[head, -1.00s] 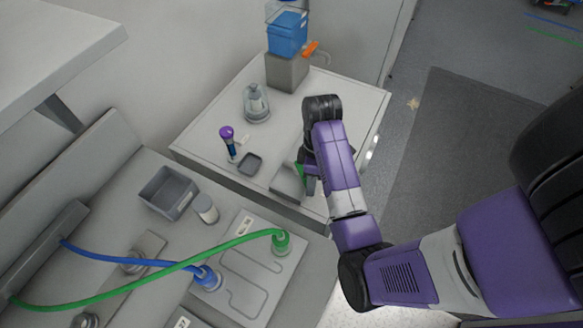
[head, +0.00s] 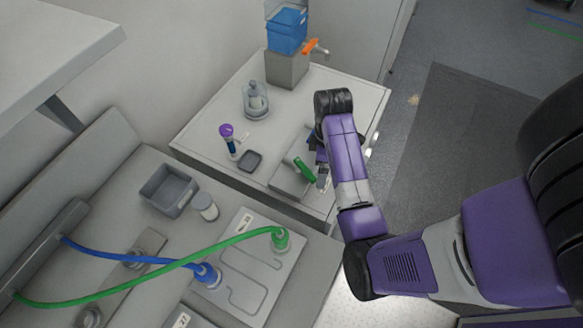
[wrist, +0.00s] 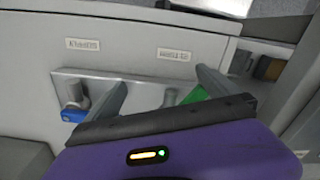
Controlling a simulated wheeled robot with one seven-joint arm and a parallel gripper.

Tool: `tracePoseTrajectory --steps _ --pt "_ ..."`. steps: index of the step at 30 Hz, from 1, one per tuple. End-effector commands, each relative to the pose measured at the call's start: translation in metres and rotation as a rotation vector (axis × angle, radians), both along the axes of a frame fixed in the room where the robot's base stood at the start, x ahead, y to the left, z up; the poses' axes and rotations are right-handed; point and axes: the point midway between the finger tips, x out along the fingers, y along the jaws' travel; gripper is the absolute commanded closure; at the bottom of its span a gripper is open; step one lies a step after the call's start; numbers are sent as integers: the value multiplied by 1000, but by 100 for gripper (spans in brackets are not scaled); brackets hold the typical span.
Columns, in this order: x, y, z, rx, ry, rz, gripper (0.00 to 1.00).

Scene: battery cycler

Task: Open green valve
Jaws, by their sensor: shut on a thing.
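The green valve handle (head: 304,170) sits on a grey block on the white cabinet and lies slantwise in the head view. In the wrist view the green handle (wrist: 196,95) shows at the right finger, partly hidden by it and by the gripper body. My gripper (head: 322,176) is at the handle's right side in the head view. A blue valve handle (wrist: 74,115) is left of the left finger.
Two labels (wrist: 175,55) mark the panel behind the valves. A grey tray (head: 250,161), a purple-capped tube (head: 229,140) and a glass vessel (head: 256,102) stand left on the cabinet. A blue container (head: 287,33) is at the back. Green and blue hoses cross the front bench.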

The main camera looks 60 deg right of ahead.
Motion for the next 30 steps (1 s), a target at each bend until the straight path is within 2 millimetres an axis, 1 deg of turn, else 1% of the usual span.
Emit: tracePoseTrajectory --steps 1,5,9,14,15,16,17,18,24,30 --pt "7 0 2 -7 -19 0 16" --pt "7 -2 10 -11 -22 -3 16" --pt "8 -4 27 -13 -26 -4 16" --pt "8 -5 43 -14 -25 -2 16" --pt "8 -5 46 -14 -25 -2 19" --pt "7 -5 49 -15 -24 -3 32" --pt "7 -6 51 -14 -23 -3 47" --pt "6 -6 55 -14 -22 -4 68" --pt "10 -12 72 -25 -29 -6 68" --pt "5 -10 81 -17 -19 -6 68"
